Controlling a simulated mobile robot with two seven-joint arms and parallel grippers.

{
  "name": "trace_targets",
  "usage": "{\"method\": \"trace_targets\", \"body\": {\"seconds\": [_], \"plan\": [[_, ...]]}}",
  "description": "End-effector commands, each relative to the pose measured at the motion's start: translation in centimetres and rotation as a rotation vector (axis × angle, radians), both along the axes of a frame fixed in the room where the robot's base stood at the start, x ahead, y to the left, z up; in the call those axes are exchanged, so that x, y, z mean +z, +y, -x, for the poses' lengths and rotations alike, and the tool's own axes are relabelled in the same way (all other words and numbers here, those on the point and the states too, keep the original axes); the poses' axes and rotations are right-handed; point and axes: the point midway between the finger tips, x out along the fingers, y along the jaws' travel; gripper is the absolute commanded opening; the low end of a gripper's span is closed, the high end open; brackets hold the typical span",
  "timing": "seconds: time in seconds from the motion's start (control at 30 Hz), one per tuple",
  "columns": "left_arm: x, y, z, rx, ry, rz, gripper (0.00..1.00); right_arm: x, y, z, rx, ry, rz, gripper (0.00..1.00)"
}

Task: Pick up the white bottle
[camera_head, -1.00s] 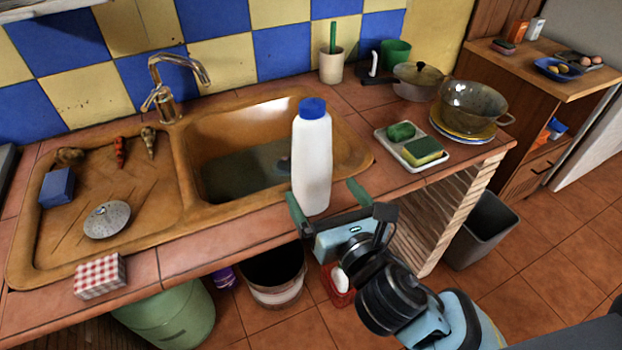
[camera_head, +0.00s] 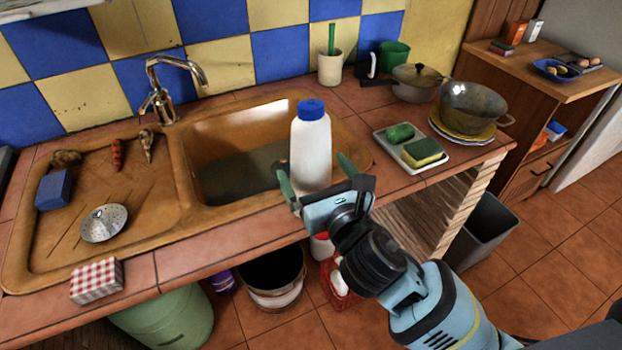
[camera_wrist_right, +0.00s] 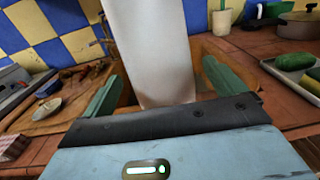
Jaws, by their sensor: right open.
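The white bottle (camera_head: 311,148) with a blue cap stands upright on the tiled counter at the front rim of the sink. My right gripper (camera_head: 313,168) is open, with one green finger on each side of the bottle's lower body. In the right wrist view the bottle (camera_wrist_right: 152,50) rises between the two spread fingers (camera_wrist_right: 161,86), and gaps show on both sides. The bottle's base is hidden behind the gripper in the head view, and its cap is out of the wrist view. My left gripper is not in view.
The brown sink (camera_head: 225,128) lies behind and left of the bottle. A checked box (camera_head: 97,281) sits at the front left. A bucket (camera_head: 274,297) stands below the counter.

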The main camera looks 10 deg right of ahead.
Motion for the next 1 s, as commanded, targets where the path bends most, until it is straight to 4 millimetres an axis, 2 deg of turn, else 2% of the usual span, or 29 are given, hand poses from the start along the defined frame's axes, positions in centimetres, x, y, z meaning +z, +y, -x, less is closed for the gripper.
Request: {"method": "trace_targets", "body": {"seconds": [0.1,0.2,0.47,0.8,1.0], "plan": [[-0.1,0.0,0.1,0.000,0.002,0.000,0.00,0.0,0.3,-1.5,0.000,-0.001,-0.001,0.95],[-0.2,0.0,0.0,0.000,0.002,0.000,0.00,0.0,0.5,-2.2,0.001,-0.001,-0.001,0.95],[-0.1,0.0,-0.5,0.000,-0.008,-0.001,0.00,0.0,0.5,-2.3,0.001,0.000,0.000,0.95],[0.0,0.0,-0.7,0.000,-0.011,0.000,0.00,0.0,0.5,-2.3,0.001,-0.001,0.000,0.51],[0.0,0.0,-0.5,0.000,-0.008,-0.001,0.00,0.1,0.5,-2.3,0.001,-0.004,-0.001,0.49]]}}
